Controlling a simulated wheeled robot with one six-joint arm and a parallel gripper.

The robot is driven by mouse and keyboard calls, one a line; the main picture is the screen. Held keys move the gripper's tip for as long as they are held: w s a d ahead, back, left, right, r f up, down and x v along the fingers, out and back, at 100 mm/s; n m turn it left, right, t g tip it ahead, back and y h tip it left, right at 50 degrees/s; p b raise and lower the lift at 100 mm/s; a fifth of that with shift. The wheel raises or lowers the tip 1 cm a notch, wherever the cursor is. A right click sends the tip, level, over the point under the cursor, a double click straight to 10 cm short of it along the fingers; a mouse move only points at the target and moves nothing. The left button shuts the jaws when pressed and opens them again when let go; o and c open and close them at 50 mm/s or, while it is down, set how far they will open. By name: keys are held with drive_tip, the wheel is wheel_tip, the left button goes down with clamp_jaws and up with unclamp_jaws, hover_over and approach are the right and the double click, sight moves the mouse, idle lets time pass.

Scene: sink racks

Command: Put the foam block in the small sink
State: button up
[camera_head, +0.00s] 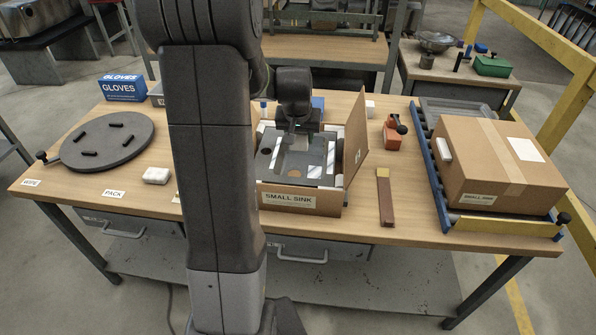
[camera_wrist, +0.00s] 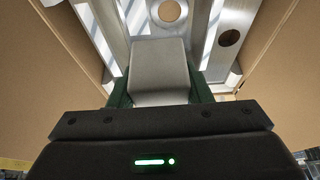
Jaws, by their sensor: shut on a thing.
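The small sink (camera_head: 320,148) is a metal basin unit inside an open cardboard box (camera_head: 300,199) labelled SMALL SINK, near the middle of the table. In the wrist view, my gripper (camera_wrist: 160,95) is shut on a grey foam block (camera_wrist: 159,65) and points into the box. The sink's metal surface (camera_wrist: 200,22), with round holes, lies beyond the block. In the head view, my gripper (camera_head: 296,128) is over the sink, and the block is hard to make out there. I cannot tell whether the block touches the sink.
The box has a raised flap (camera_head: 355,135) on the right. A closed carton (camera_head: 500,160) sits on rollers at the right. A round dark turntable (camera_head: 105,140), a white block (camera_head: 156,175) and a blue GLOVES box (camera_head: 123,88) are at the left. A brush-like tool (camera_head: 385,197) lies right of the box.

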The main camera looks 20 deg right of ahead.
sight(301, 148)
drive_tip(key=f, duration=0.1)
drive_tip(key=f+b, duration=0.1)
drive_tip(key=f, duration=0.2)
drive_tip(key=shift+s, duration=0.3)
wheel_tip(301, 148, down, 11)
drive_tip(key=shift+r, duration=0.2)
drive_tip(key=shift+f+b, duration=0.25)
drive_tip(key=shift+b, duration=0.05)
drive_tip(key=o, duration=0.9)
drive_tip(key=shift+r, duration=0.1)
drive_tip(key=shift+o, duration=0.2)
drive_tip(key=shift+r, duration=0.45)
drive_tip(key=v, duration=1.1)
drive_tip(key=shift+s+r, duration=0.15)
